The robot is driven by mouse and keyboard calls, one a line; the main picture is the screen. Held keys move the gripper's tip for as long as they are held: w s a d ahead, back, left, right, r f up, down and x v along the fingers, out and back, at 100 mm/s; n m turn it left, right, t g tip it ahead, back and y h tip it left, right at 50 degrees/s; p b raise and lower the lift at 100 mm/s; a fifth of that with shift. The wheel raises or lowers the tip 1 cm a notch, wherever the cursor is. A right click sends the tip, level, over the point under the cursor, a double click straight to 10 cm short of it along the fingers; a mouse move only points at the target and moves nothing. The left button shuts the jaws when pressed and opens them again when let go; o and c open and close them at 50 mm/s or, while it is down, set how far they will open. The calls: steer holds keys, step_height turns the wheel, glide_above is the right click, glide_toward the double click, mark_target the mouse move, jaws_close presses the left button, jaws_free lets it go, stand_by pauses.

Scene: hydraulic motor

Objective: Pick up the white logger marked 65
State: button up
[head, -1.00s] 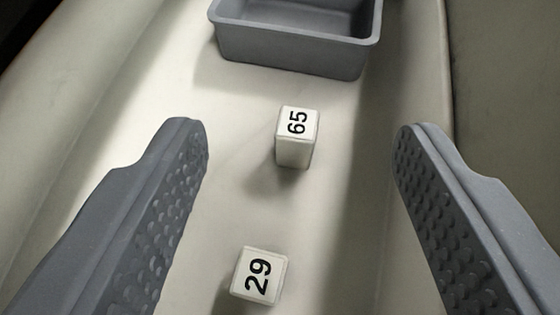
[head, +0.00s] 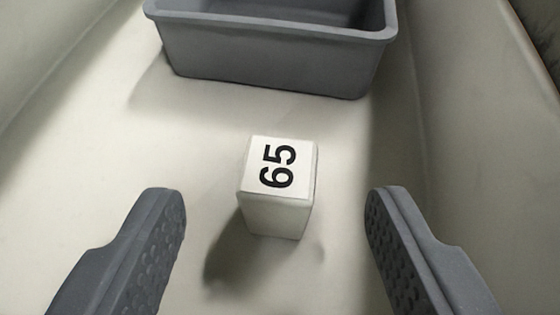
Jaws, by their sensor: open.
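The white logger marked 65 (head: 277,190) stands upright on the pale floor in the middle of the head view, its number on the top face. My gripper (head: 275,195) is open, with one grey finger to the left of the logger and one to the right. There is a clear gap on both sides, and neither finger appears to touch it. The logger's lower front is in view, and its shadow falls to the lower left.
A grey open bin (head: 270,55) stands behind the logger, with bare floor between them. Pale raised walls run along the left and right sides (head: 480,120). The floor left of the logger is clear.

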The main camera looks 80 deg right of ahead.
mark_target(278, 194)
steer(key=shift+b+x, duration=0.3)
steer(key=shift+x, duration=1.15)
steer(key=c, duration=1.2)
steer(key=shift+o, duration=0.2)
